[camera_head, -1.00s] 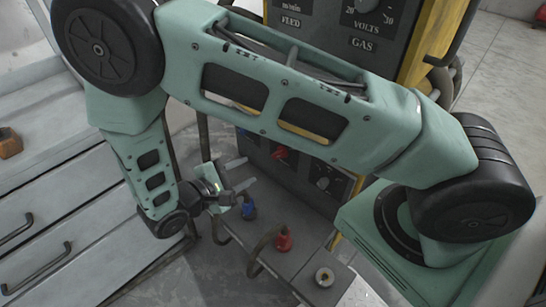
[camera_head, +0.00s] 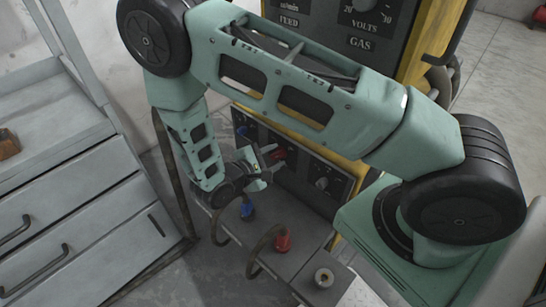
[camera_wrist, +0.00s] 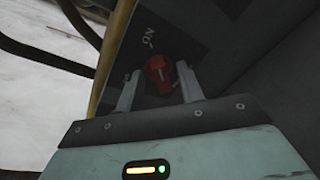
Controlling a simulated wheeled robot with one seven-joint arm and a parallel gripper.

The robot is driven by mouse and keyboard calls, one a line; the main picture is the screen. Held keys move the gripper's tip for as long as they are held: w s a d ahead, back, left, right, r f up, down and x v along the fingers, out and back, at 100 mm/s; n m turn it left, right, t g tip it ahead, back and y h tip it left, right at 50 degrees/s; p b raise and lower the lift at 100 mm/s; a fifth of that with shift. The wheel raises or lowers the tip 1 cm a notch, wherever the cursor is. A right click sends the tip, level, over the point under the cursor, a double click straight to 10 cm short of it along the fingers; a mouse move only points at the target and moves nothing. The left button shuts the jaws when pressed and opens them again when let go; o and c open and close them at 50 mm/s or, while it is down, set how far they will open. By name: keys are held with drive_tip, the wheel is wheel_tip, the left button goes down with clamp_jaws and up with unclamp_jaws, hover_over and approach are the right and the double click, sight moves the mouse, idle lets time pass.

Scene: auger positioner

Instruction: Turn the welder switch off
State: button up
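The welder (camera_head: 318,157) has a dark lower panel with a red rotary switch (camera_head: 279,153), partly behind my gripper in the head view. In the wrist view the red switch (camera_wrist: 158,70) shows a pale pointer line, and an "ON" label (camera_wrist: 148,38) is on the panel beyond it. My gripper (camera_head: 270,162) is open in front of the panel. In the wrist view its two fingers (camera_wrist: 160,82) stand on either side of the switch with gaps visible. Whether the fingertips reach around the switch depthwise is unclear.
A black knob (camera_head: 322,183) is to the right on the same panel. Below are a blue connector (camera_head: 247,209) and a red connector (camera_head: 283,240) with cables on a ledge. A grey drawer cabinet (camera_head: 75,215) stands at the left. My arm covers part of the welder.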

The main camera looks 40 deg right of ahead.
clamp_jaws()
drive_tip(key=shift+r, duration=0.1)
drive_tip(key=n+g+p, duration=0.1)
drive_tip(key=n+p, duration=0.1)
drive_tip(key=n, duration=0.1)
drive_tip(key=shift+w, duration=0.2)
drive_tip(key=n+g, duration=0.1)
drive_tip(key=n+h+p, duration=0.1)
drive_tip(key=n, duration=0.1)
drive_tip(key=shift+w+a+n+g, duration=0.1)
drive_tip(key=shift+w+n+g, duration=0.1)
drive_tip(key=shift+n+g, duration=0.15)
drive_tip(key=n, duration=0.2)
drive_tip(key=n+g+h, duration=0.1)
drive_tip(key=shift+w+f+n, duration=0.2)
drive_tip(key=shift+f+n, duration=0.05)
drive_tip(key=shift+n, duration=0.1)
drive_tip(key=n, duration=0.2)
drive_tip(key=n+h, duration=0.1)
drive_tip(key=n, duration=0.1)
drive_tip(key=shift+w+a+f+g+b, duration=0.1)
drive_tip(key=shift+f+g+b, duration=0.1)
drive_tip(key=shift+g+b, duration=0.15)
drive_tip(key=shift+n, duration=0.3)
